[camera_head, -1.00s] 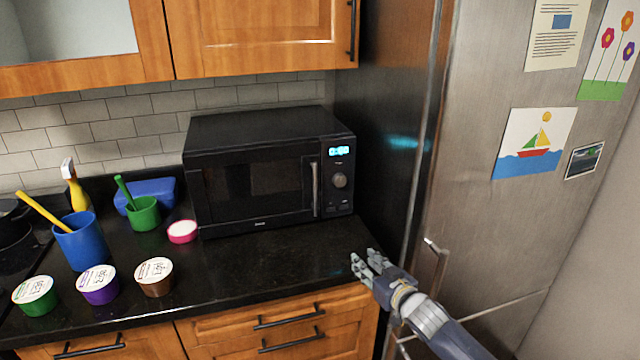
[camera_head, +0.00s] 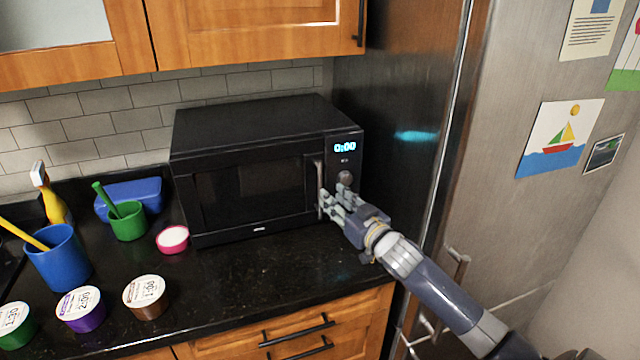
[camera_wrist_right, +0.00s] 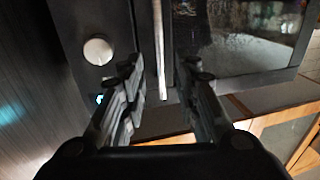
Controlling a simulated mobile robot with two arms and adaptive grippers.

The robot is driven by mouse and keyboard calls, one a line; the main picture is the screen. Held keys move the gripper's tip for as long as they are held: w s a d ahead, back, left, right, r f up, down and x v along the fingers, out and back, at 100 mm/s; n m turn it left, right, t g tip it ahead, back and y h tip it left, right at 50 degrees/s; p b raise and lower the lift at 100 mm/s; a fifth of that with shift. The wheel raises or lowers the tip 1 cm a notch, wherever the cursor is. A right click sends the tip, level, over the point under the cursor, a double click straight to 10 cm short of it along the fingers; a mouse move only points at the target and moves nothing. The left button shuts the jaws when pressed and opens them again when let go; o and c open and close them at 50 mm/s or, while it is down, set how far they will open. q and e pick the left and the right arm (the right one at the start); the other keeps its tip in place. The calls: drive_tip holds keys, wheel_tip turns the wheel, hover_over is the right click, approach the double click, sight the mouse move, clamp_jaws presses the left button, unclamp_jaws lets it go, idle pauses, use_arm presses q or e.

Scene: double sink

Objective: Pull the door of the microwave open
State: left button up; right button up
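The black microwave (camera_head: 250,165) stands on the dark counter with its door (camera_head: 245,190) shut. Its upright silver handle (camera_head: 313,172) is at the right edge of the door, and it also shows in the right wrist view (camera_wrist_right: 161,50). My right gripper (camera_head: 328,200) is at the lower part of the handle. In the right wrist view my right gripper (camera_wrist_right: 165,75) has its fingers spread, with the handle between them and a gap on both sides. The round knob (camera_wrist_right: 98,51) is left of the fingers there. My left gripper is not in view.
A steel fridge (camera_head: 500,180) stands close on the right.

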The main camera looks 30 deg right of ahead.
sight(321, 187)
drive_tip(key=w, duration=0.3)
drive_tip(key=shift+w+p, duration=0.3)
drive_tip(key=w, duration=0.3)
drive_tip(key=shift+d+f, duration=0.1)
drive_tip(key=shift+w+p, duration=0.35)
drive_tip(key=shift+w, duration=0.15)
drive_tip(key=shift+w+f, duration=0.1)
drive_tip(key=shift+c, duration=0.5)
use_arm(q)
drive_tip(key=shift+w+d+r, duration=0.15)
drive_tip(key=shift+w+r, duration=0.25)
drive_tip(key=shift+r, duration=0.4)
use_arm(e)
clamp_jaws()
